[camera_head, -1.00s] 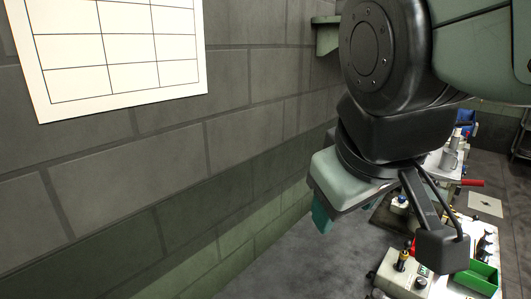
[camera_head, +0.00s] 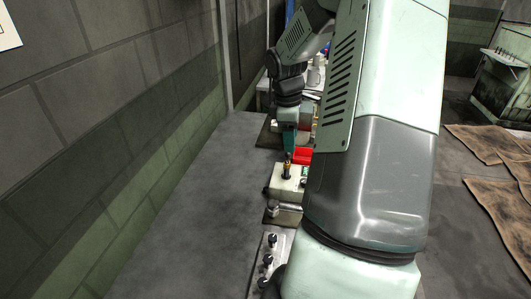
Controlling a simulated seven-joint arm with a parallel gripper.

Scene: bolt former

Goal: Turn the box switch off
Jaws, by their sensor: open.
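A cream control box (camera_head: 281,190) stands below and left of my arm. A black and yellow switch knob (camera_head: 287,171) stands up from its top, and a small green part shows at its right side. My gripper (camera_head: 289,151) points down with teal fingers just above and behind the knob in the picture. It is open, though the gap between the fingers is hard to see from here. I cannot tell whether the fingertips touch the knob. My arm hides the right side of the box.
A silver round-topped part (camera_head: 273,208) and a panel with several black knobs (camera_head: 268,262) lie nearer.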

